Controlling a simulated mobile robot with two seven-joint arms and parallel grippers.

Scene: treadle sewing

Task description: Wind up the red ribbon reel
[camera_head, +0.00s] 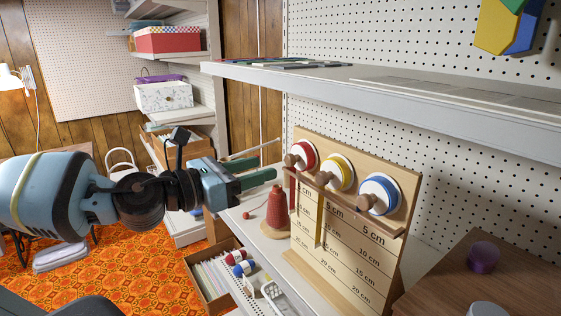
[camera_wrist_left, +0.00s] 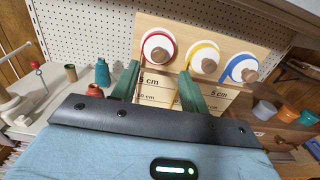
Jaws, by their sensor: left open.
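The red ribbon reel (camera_head: 308,152) is a white disc with a red rim and a wooden knob (camera_head: 292,160), at the left of an upright wooden board (camera_head: 345,255). A short red ribbon (camera_head: 292,192) hangs from it over the centimetre marks. The reel also shows in the left wrist view (camera_wrist_left: 166,40), beyond the fingers. My left gripper (camera_head: 272,159) is open and empty, left of the reel and apart from it. In the left wrist view its green fingers (camera_wrist_left: 160,84) stand below the red reel, and one hides the ribbon's lower part. My right gripper is not in view.
A yellow reel (camera_head: 343,172) and a blue reel (camera_head: 382,190) sit to the right on the board. A red thread cone (camera_head: 276,210) stands close below my left gripper. A white shelf (camera_head: 400,85) overhangs the board. A drawer (camera_head: 215,275) with spools stands open below.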

